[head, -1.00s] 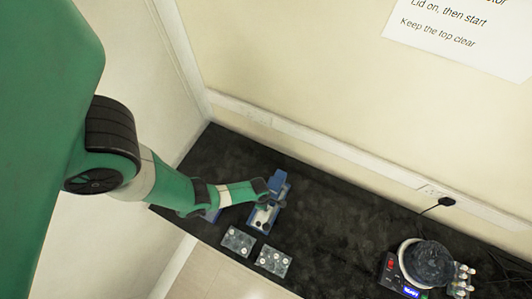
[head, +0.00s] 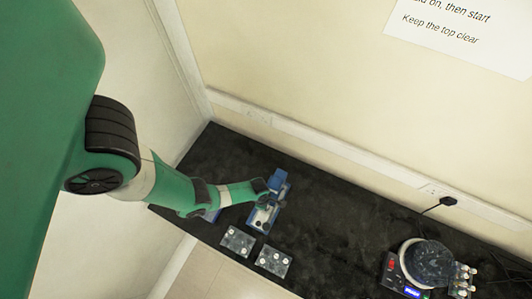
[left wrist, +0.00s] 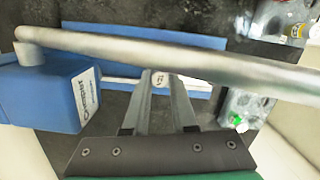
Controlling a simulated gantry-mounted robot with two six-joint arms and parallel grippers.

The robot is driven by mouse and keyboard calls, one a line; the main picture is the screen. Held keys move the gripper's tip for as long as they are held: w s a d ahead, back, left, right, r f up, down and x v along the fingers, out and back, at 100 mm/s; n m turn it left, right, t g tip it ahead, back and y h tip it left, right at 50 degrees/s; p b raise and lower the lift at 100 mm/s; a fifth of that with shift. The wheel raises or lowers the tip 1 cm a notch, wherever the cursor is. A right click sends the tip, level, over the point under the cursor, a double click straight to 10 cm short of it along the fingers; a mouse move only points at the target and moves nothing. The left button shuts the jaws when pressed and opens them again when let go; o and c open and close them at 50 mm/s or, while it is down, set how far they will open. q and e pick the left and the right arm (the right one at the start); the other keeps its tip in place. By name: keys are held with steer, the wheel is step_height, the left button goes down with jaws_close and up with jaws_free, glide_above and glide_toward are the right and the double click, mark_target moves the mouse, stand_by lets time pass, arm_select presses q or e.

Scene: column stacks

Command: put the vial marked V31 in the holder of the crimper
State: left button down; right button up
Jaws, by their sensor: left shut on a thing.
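The blue crimper (head: 279,183) stands on the dark bench under my left gripper (head: 265,198) in the head view. In the left wrist view, its blue body (left wrist: 60,95) is at the left and its long metal lever (left wrist: 190,62) crosses above the fingers. My left gripper (left wrist: 160,88) is shut on a small vial, whose pale round top (left wrist: 159,78) shows between the fingertips with a mark that looks like V31. The vial is close to the crimper's white strip; the lever and fingers hide whether it is seated in the holder. My right gripper is out of view.
Two grey vial racks (head: 237,241) (head: 273,261) stand at the bench's front edge, near the crimper. A round-topped machine (head: 428,263) with a lit display stands at the right, with white-topped items beside it. The bench between is clear.

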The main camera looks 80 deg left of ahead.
arm_select(q)
steer(key=shift+f+b, duration=0.35)
steer(key=shift+f, duration=0.15)
steer(key=shift+c, duration=1.6)
jaws_free()
step_height(320, 180, up, 6)
steer(key=p, duration=0.6)
steer(key=shift+r, duration=0.1)
